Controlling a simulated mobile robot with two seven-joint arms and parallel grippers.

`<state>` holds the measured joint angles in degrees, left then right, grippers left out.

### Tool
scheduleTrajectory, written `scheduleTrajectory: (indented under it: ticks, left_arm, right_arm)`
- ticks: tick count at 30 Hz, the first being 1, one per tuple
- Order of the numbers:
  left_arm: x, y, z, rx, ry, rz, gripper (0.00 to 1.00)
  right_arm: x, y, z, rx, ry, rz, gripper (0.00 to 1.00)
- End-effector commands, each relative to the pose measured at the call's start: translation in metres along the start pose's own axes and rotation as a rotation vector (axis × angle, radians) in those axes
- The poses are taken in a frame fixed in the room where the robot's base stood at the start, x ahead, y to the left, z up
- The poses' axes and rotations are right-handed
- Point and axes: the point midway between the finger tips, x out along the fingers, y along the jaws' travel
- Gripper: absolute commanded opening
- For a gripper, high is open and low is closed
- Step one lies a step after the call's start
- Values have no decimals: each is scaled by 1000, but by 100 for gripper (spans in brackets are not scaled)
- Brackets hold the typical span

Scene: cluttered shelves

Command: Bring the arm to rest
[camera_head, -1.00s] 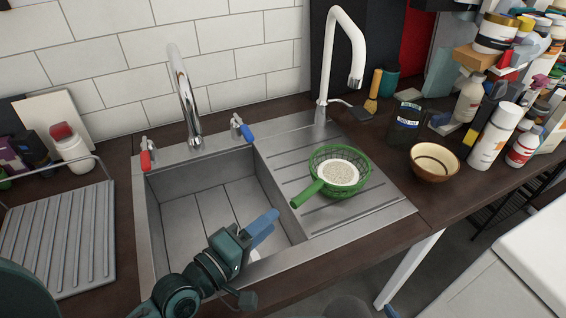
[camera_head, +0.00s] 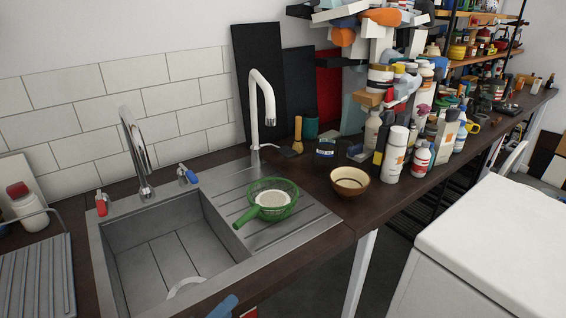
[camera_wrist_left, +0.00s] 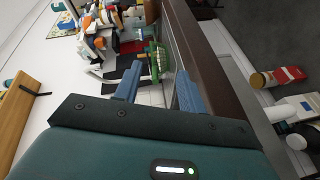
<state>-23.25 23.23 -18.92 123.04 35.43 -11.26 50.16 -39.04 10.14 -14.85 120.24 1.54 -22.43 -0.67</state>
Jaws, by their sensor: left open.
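My left gripper (camera_head: 222,307) shows only as a blue finger at the bottom edge of the head view, by the front edge of the counter. In the left wrist view, both blue fingers of the left gripper (camera_wrist_left: 158,88) stand apart with nothing between them. The rest of the left arm is out of the head view. My right gripper is not in view.
A steel sink (camera_head: 150,215) lies behind the gripper, with a white curved thing (camera_head: 187,286) in it. A green strainer (camera_head: 262,212) sits on the drainboard, a brown bowl (camera_head: 349,182) right of it. Bottles crowd the counter's right. A white cabinet (camera_head: 500,240) stands front right.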

Motion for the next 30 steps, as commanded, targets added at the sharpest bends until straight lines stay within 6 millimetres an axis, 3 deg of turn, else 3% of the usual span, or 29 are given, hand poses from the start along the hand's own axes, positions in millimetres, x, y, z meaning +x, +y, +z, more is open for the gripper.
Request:
scheduleTrajectory:
  ticks: [5, 12, 18, 29, 30]
  left_arm:
    - [-13, -20, 18, 293, -121, -212, 40]
    - [-58, -60, 23, 650, -337, -548, 40]
    - [-97, -79, 20, 789, -485, -738, 40]
    - [-162, -94, 16, 886, -723, -985, 40]
    - [-157, -95, 16, 898, -713, -970, 40]
  right_arm:
    - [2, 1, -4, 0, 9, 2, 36]
    - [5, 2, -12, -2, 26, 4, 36]
    - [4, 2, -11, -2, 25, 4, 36]
    - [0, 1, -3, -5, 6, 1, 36]
    - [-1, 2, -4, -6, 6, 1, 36]
